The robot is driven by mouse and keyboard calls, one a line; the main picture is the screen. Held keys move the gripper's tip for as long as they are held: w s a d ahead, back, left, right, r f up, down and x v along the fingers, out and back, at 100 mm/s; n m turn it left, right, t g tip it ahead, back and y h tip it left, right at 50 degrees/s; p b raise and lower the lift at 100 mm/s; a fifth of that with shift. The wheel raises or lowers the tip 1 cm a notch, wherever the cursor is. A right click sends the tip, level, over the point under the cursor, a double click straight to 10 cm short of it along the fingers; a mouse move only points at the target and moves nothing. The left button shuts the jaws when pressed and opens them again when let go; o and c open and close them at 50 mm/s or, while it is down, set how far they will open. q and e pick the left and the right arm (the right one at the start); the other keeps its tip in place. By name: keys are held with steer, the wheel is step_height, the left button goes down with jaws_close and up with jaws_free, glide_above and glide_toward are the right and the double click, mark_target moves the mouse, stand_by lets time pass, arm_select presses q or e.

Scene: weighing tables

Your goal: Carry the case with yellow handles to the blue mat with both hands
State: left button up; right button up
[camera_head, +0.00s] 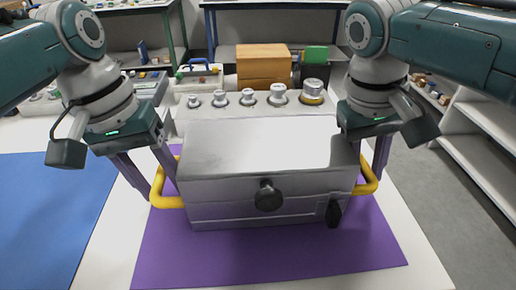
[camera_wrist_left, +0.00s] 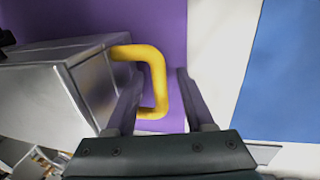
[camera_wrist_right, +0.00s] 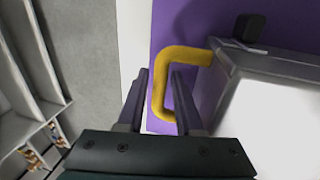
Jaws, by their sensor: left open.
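The grey metal case (camera_head: 265,150) stands on a purple mat (camera_head: 270,255), with a yellow handle at each side. My left gripper (camera_head: 157,185) is open at the left yellow handle (camera_head: 166,202); in the left wrist view its fingers stand on either side of that handle (camera_wrist_left: 158,85). My right gripper (camera_head: 372,180) is at the right yellow handle (camera_head: 369,187); in the right wrist view its fingers are apart, with the handle (camera_wrist_right: 158,95) between them. The blue mat (camera_head: 45,205) lies to the left and is bare where it shows.
Behind the case stand several metal weights (camera_head: 249,97), wooden blocks (camera_head: 262,62) and a blue-handled caddy (camera_head: 198,72). White shelves (camera_head: 480,150) stand at the right. A white table strip (camera_head: 115,225) separates the two mats.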

arm_select(q)
steer(key=c, duration=0.6)
arm_select(e)
jaws_close()
arm_select(q)
jaws_close()
steer(key=shift+r, duration=0.1)
arm_select(e)
steer(key=shift+r, duration=0.1)
stand_by(0.4)
